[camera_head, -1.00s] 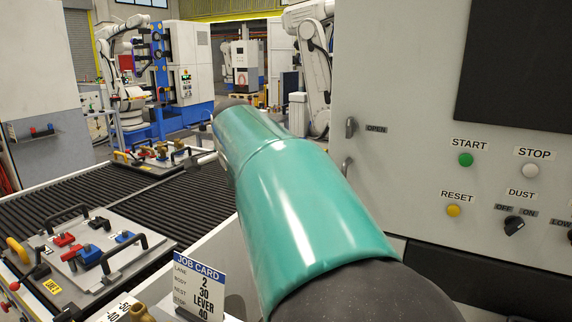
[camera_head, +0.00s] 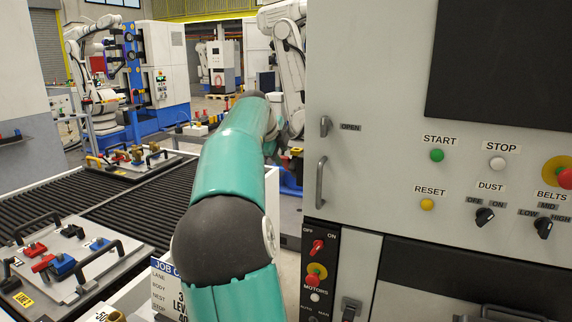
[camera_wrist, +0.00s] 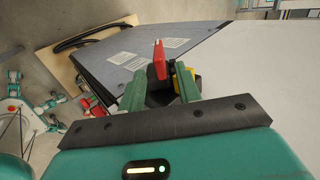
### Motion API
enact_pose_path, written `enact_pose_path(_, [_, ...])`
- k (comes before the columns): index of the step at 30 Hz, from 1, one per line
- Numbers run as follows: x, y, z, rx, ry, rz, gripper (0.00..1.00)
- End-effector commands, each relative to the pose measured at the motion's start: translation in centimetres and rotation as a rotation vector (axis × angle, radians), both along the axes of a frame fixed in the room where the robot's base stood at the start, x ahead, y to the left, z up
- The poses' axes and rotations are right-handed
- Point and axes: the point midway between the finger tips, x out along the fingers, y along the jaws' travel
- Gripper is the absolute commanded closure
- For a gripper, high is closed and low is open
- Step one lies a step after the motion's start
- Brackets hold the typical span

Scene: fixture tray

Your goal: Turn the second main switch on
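A red switch handle (camera_wrist: 159,56) on a dark base, with yellow beside it, stands out from a grey panel (camera_wrist: 150,45) in the wrist view. My gripper (camera_wrist: 160,88) has its two green fingers apart, and the handle lies just past their tips, roughly in line with the gap. I cannot tell whether they touch it or which way it is set. In the head view my gripper is not visible beyond my arm. A red rotary switch (camera_head: 317,247) marked OFF and ON sits on the cabinet's narrow dark panel, its knob slanted.
The light grey cabinet (camera_head: 375,200) with buttons and dials fills the right. Dark rollers (camera_head: 30,197) carry a fixture tray (camera_head: 22,292) with black handles at left. Another tray (camera_head: 130,172) stands farther back. A white robot arm (camera_head: 285,40) stands beyond.

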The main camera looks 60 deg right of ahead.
Motion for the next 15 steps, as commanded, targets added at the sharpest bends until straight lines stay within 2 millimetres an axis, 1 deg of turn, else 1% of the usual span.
enact_pose_path(1, [0.0, -0.8, -0.9, 0.001, 0.003, -0.001, 0.66])
enact_pose_path(6, [0.3, -2.9, -3.2, 0.002, 0.002, -0.001, 0.66])
enact_pose_path(10, [0.5, -4.1, -4.4, 0.0, 0.001, 0.0, 0.66])
enact_pose_path(15, [0.6, -4.7, -5.1, 0.0, -0.001, 0.002, 0.66])
